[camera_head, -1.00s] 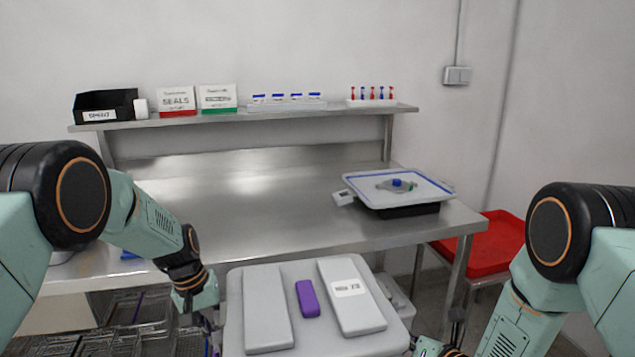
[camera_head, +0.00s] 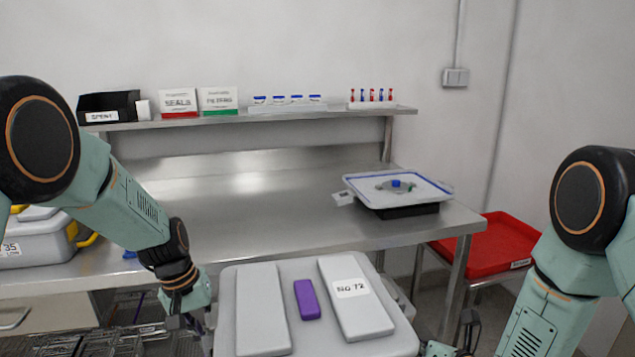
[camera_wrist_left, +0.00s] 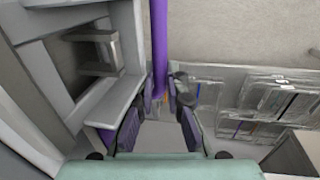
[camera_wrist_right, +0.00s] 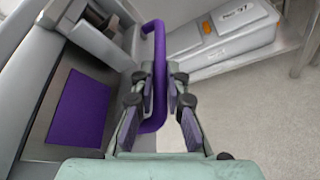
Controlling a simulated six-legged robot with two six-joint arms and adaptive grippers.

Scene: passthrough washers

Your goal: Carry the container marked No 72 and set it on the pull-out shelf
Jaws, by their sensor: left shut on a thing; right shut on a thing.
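The grey container marked No 72 (camera_head: 241,315) is in front of me, level, its label on the right lid panel and a purple patch in the middle. My left gripper (camera_wrist_left: 160,100) is shut on a purple side handle (camera_wrist_left: 159,45). My right gripper (camera_wrist_right: 160,92) is shut on the other purple handle (camera_wrist_right: 149,122). In the head view the container overlaps the bench's front edge; its underside is hidden. I cannot pick out the pull-out shelf for certain.
A steel bench (camera_head: 250,215) stands ahead, largely clear in the middle. A tray on a black base (camera_head: 405,211) sits at its right end, a grey container marked 35 (camera_head: 35,240) at its left. A red tray (camera_head: 490,240) is to the right. Wire racks (camera_head: 100,342) lie low at left.

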